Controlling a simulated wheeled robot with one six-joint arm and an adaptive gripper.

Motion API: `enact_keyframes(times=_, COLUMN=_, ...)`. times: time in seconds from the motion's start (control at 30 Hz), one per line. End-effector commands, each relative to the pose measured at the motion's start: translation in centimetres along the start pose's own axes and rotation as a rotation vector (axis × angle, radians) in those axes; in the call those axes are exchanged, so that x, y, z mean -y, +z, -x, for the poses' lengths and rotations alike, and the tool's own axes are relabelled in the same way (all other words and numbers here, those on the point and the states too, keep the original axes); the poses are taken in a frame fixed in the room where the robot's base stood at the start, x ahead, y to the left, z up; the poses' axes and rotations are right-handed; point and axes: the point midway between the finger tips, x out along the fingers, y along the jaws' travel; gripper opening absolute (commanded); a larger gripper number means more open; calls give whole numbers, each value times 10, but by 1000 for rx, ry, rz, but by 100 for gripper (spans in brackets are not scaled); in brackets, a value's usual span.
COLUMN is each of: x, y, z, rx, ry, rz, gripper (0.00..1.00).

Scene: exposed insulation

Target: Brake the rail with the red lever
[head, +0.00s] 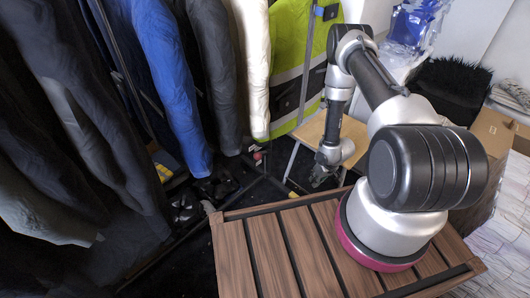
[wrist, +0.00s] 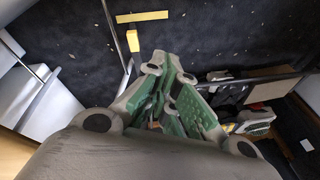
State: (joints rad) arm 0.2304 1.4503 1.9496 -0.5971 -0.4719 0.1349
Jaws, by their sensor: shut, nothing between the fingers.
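A small red knob, which looks like the red lever (head: 257,156), shows in the head view just below the hem of the white coat. It sits on the dark frame of the clothes rail (head: 244,190) near the floor. My gripper (head: 319,180) points downward to the right of the red lever, apart from it, beside a small wooden-topped stool. In the wrist view my gripper (wrist: 168,66) has its green-padded fingers together with nothing between them. I cannot make out the red lever with certainty in the wrist view.
Coats hang along the left, including a blue coat (head: 172,80), a white coat (head: 252,60) and a yellow-green jacket (head: 291,45). The stool (head: 345,139) stands close behind my gripper. Dark shoes (head: 186,205) lie on the floor under the coats.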

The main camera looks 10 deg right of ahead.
Motion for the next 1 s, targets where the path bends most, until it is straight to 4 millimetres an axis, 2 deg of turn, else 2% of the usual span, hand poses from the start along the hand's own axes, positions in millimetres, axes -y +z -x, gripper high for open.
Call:
enact_keyframes(times=0.03, x=10, y=3, z=-24, rx=-63, ry=-43, rz=5, gripper=0)
enact_keyframes(times=0.1, x=27, y=-10, z=-48, rx=-196, ry=-112, rz=12, gripper=0)
enact_keyframes(times=0.17, x=41, y=-30, z=-57, rx=-318, ry=-171, rz=21, gripper=0)
enact_keyframes(times=0.23, x=54, y=-62, z=-53, rx=-469, ry=-235, rz=30, gripper=0)
enact_keyframes(times=0.3, x=63, y=-103, z=-34, rx=-620, ry=-293, rz=45, gripper=0)
enact_keyframes(times=0.43, x=78, y=-146, z=1, rx=-821, ry=-389, rz=48, gripper=0)
enact_keyframes(times=0.5, x=83, y=-156, z=15, rx=-886, ry=-428, rz=39, gripper=0)
enact_keyframes(times=0.63, x=86, y=-166, z=30, rx=-954, ry=-459, rz=22, gripper=0)
enact_keyframes(times=1.0, x=86, y=-167, z=32, rx=-961, ry=-465, rz=12, gripper=0)
